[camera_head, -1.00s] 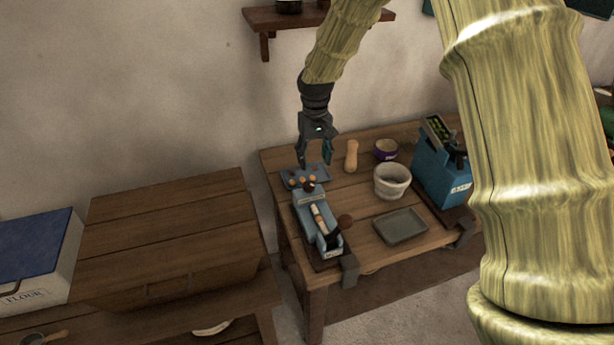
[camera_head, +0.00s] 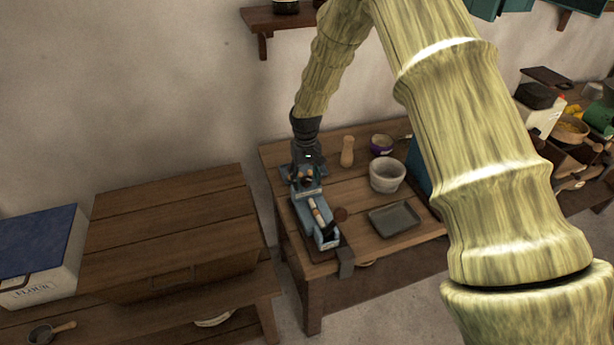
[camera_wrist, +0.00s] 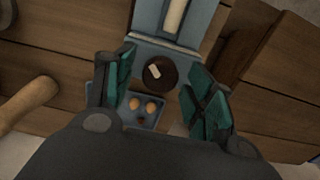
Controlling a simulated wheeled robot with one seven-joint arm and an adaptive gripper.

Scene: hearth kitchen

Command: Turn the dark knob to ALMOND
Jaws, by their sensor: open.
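The dark round knob (camera_wrist: 160,73) with a pale mark on it sits on the blue machine (camera_head: 315,219) on the small table. In the wrist view it lies between my two open fingers, a little beyond their tips, with space on both sides. My gripper (camera_wrist: 157,92) is open and points down over the machine. In the head view my gripper (camera_head: 307,176) covers the knob's end of the machine, so whether it touches the knob cannot be told. The ALMOND label is not readable in either view.
A blue tray (camera_wrist: 154,117) with small round brown things lies beside the knob. A wooden pestle-like piece (camera_head: 347,151), a pale bowl (camera_head: 387,175), a purple pot (camera_head: 381,144) and a grey tray (camera_head: 394,219) stand to the right. A wooden chest (camera_head: 172,231) is left.

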